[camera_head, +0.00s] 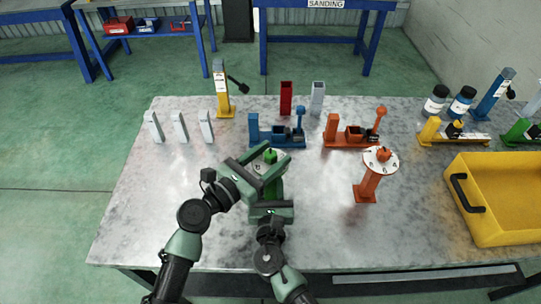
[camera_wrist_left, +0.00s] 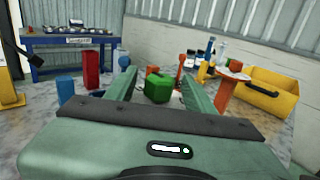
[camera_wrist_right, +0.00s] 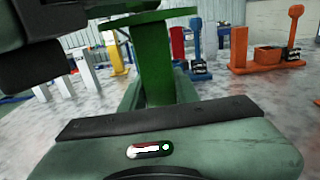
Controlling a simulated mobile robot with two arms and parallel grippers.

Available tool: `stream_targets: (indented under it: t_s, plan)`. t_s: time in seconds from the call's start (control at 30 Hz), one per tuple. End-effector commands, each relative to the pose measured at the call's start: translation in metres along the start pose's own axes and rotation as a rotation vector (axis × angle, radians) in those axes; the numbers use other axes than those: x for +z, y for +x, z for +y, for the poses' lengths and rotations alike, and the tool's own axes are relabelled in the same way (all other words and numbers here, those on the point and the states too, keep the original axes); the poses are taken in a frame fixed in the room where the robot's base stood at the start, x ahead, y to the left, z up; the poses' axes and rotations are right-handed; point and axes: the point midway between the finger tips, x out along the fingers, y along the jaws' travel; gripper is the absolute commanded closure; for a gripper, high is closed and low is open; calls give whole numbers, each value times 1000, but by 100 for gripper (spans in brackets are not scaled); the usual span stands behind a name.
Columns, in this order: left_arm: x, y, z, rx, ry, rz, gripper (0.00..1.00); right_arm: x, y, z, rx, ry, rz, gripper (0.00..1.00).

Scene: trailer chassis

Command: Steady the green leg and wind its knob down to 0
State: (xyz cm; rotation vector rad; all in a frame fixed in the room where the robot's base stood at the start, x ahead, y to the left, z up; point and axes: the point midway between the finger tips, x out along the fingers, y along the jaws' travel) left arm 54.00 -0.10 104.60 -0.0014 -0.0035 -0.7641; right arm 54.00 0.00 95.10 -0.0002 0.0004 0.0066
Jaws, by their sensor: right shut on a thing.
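The green leg (camera_wrist_right: 153,65) stands upright on the table, with a flat round dial plate (camera_wrist_right: 150,19) on top. Its green knob (camera_head: 270,155) sits above the dial; in the left wrist view the knob (camera_wrist_left: 158,87) lies between two fingers with gaps at its sides. My left gripper (camera_head: 264,161) is open around the knob from the left. My right gripper (camera_head: 272,194) is shut on the leg's post below the dial, from the front. The left gripper hides most of the dial in the head view, so its reading cannot be told.
An orange leg with a white dial (camera_head: 368,186) stands to the right. Blue (camera_head: 277,137) and orange (camera_head: 350,139) fixtures stand behind. White blocks (camera_head: 180,127) are at the left, a yellow crate (camera_head: 490,226) at the right. The table's front left is clear.

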Motion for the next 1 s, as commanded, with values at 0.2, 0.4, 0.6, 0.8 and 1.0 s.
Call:
stream_targets:
  t_s: [0.2,0.4,0.6,0.8,1.0]
  plan:
    - [-2,-2,0,0,0,3,46,-1,0,0,0,1,2,100]
    - [-3,-26,0,1,0,6,46,-1,0,0,0,1,2,100]
    - [-3,-70,0,0,0,7,46,-1,0,0,0,1,2,100]
    - [-2,-105,0,0,-1,5,46,-1,0,0,0,0,2,100]
    - [-1,-119,0,0,1,2,46,-1,0,0,0,0,1,100]
